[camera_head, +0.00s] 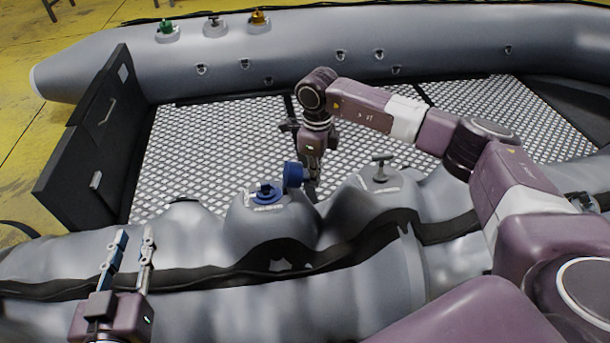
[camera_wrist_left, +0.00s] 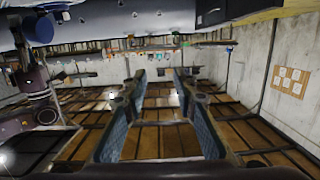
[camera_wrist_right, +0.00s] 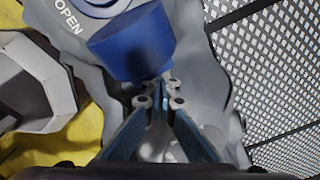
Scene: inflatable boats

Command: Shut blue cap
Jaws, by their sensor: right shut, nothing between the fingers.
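The blue cap (camera_head: 292,174) stands tilted open on its edge, just right of the blue valve base (camera_head: 265,193) on the near grey tube. In the right wrist view the cap (camera_wrist_right: 135,45) looms large just beyond the fingertips, near a printed "OPEN". My right gripper (camera_head: 311,186) is at the right side of the cap, pointing down, with its fingers shut (camera_wrist_right: 160,88) and nothing held. Whether the fingertips touch the cap I cannot tell. My left gripper (camera_head: 126,240) is open and empty above the near tube at the left, well away from the cap; its fingers (camera_wrist_left: 150,85) are apart.
A grey valve with a T-shaped top (camera_head: 380,170) stands to the right of my right gripper. The far tube (camera_head: 330,45) carries a green cap (camera_head: 166,27), a dark cap (camera_head: 214,24) and an orange cap (camera_head: 259,18). The patterned floor (camera_head: 210,150) between the tubes is clear.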

